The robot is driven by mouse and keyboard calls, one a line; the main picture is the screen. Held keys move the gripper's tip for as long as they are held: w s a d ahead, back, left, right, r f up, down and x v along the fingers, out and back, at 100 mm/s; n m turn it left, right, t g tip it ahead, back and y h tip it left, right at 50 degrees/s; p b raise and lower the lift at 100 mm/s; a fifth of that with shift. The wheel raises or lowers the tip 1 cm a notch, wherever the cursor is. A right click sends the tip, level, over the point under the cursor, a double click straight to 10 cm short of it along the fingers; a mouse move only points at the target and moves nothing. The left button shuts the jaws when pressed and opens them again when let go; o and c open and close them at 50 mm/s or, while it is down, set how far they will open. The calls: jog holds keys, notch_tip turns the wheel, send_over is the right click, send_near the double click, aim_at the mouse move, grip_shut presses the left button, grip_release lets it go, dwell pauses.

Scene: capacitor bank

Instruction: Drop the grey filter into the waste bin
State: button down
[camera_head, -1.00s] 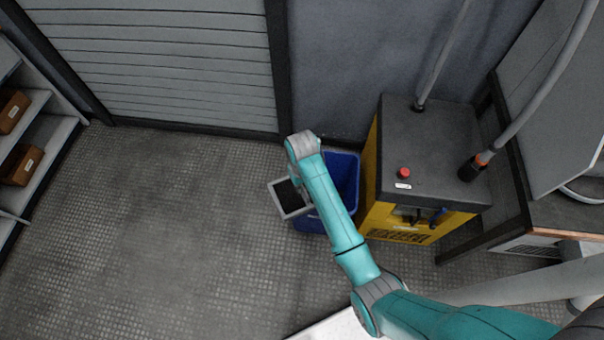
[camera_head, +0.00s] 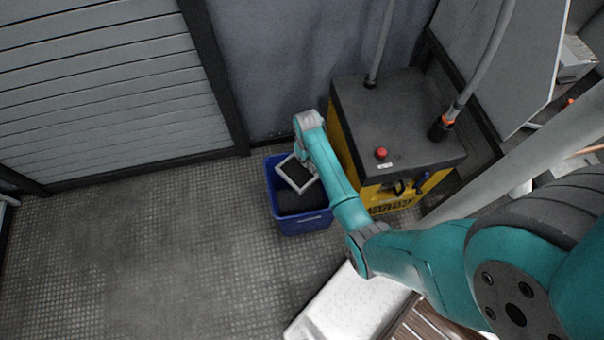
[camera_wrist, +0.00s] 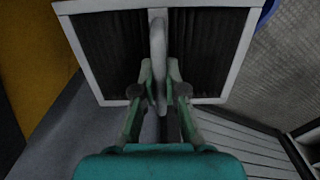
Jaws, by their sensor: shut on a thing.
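The grey filter (camera_head: 298,172) is a square panel with a light frame and dark pleats. In the head view it is held above the blue waste bin (camera_head: 304,224), over its opening. In the wrist view the filter (camera_wrist: 205,50) fills the upper middle, and my gripper (camera_wrist: 160,92) is shut on the light bar down its centre. In the head view my arm hides the gripper's fingers and part of the filter. A small piece of the bin's blue rim (camera_wrist: 268,14) shows at the top right of the wrist view.
A yellow and black machine (camera_head: 400,125) with a red button and hoses stands close to the right of the bin. A grey wall and a slatted shutter (camera_head: 110,90) are behind. The floor (camera_head: 150,260) left of the bin is clear.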

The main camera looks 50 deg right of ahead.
jog(key=shift+f, duration=2.35)
jog(key=c, duration=1.2)
grip_release()
jog(key=shift+o, duration=0.2)
notch_tip(320, 180, up, 12)
